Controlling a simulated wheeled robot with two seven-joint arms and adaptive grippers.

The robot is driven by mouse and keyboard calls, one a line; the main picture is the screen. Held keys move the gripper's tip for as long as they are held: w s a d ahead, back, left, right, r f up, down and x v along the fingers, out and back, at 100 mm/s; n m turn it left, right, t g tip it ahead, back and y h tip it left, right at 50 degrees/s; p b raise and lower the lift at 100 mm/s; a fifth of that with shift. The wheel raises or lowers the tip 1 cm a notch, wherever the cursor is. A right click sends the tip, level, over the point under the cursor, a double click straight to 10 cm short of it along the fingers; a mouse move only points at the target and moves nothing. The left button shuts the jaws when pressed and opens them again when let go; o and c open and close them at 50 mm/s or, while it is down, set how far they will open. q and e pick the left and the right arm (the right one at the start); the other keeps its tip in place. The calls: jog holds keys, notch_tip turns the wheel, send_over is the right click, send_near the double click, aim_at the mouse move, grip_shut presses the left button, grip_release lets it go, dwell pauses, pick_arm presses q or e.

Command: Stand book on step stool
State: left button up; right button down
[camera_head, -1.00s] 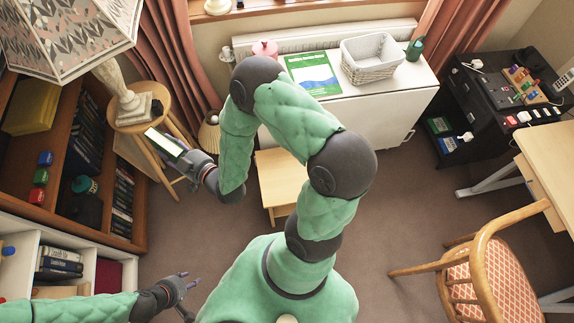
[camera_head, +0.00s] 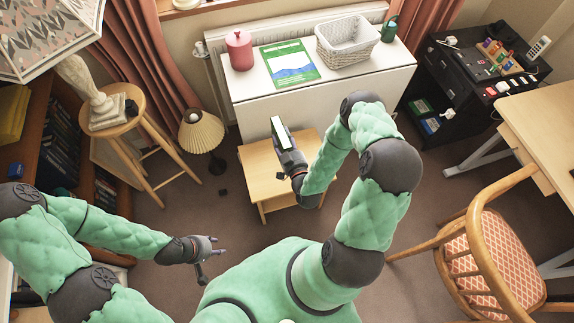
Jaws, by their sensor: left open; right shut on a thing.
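The wooden step stool (camera_head: 257,172) stands on the floor in front of the white cabinet. My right gripper (camera_head: 284,150) is shut on a book (camera_head: 279,131), seen nearly edge-on with its pale page side up. The book is over the stool's top in the picture; I cannot tell whether it touches it. My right forearm and hand hide the stool's right part. My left gripper (camera_head: 212,254) is open and empty, low at the left of my body, apart from the stool.
A small lamp (camera_head: 201,130) and a round stool (camera_head: 113,112) are left of the step stool. A chair (camera_head: 490,260) is at right.

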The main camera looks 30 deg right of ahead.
jog(key=w+d+f+b, duration=0.4)
jog(key=d+f, duration=0.2)
jog(key=f, duration=0.3)
jog(key=w+d+f+b, duration=0.4)
jog(key=d+f+b, duration=0.1)
jog(key=f, duration=0.4)
jog(key=shift+d+m+h, duration=0.3)
jog(key=shift+d+h, duration=0.1)
jog(key=shift+d, duration=0.05)
jog(key=shift+f, duration=0.15)
jog(key=c, duration=0.6)
grip_release()
jog(key=shift+c, duration=0.2)
